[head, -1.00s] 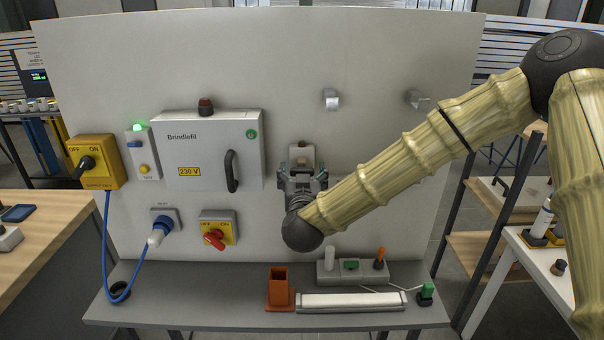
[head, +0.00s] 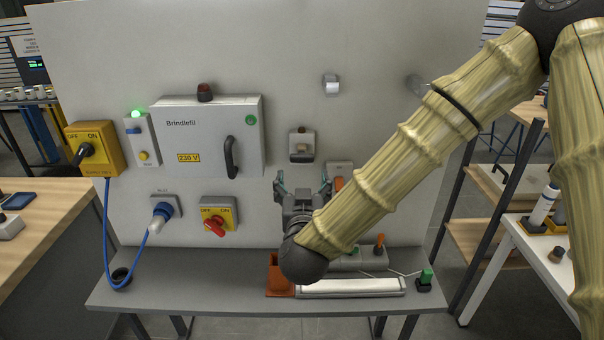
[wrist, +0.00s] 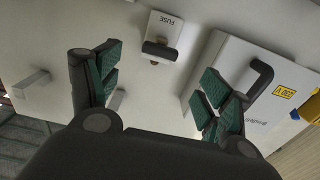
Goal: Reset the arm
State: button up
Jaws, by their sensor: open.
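My gripper (head: 303,184) is open and empty, in front of the lower middle of the white panel (head: 370,40). In the head view its fingers point up and toward the panel, below a small fuse unit (head: 302,146). In the wrist view my gripper (wrist: 155,85) has its green-padded fingers spread wide. The fuse unit, labelled FUSE (wrist: 160,38), shows between and beyond them, apart from both. My arm reaches in from the upper right and hides part of the panel and shelf.
A grey cabinet marked Brindlefil (head: 215,140) and a yellow switch box (head: 92,149) are on the panel's left. A red rotary switch (head: 215,224) sits lower. The shelf (head: 170,290) holds an orange holder (head: 276,272) and a white bar (head: 352,287). A blue cable (head: 107,225) hangs left.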

jog(key=shift+s, duration=0.6)
jog(key=s+d+f+g+y+b, duration=0.1)
jog(key=s+d+f+g, duration=0.25)
jog(key=f, duration=0.85)
jog(key=s+d+f+n+g+b, duration=0.1)
jog(key=s+d+f+g, duration=0.3)
jog(key=f, duration=0.9)
jog(key=s+d+f+g+y+b, duration=0.15)
jog(key=s+f, duration=0.45)
jog(key=f, duration=0.6)
jog(key=s+d+f+g, duration=0.3)
jog(key=s+d+f, duration=0.1)
jog(key=s, duration=0.4)
jog(key=s+d+f+m+g+h+b, duration=0.1)
jog(key=s+d+f+g, duration=0.2)
jog(key=s+f, duration=0.4)
jog(key=s+d+f+g+h+b, duration=0.1)
jog(key=s+d+f+g, duration=0.2)
jog(key=s+d+f, duration=0.3)
jog(key=s, duration=0.3)
jog(key=shift+s, duration=0.35)
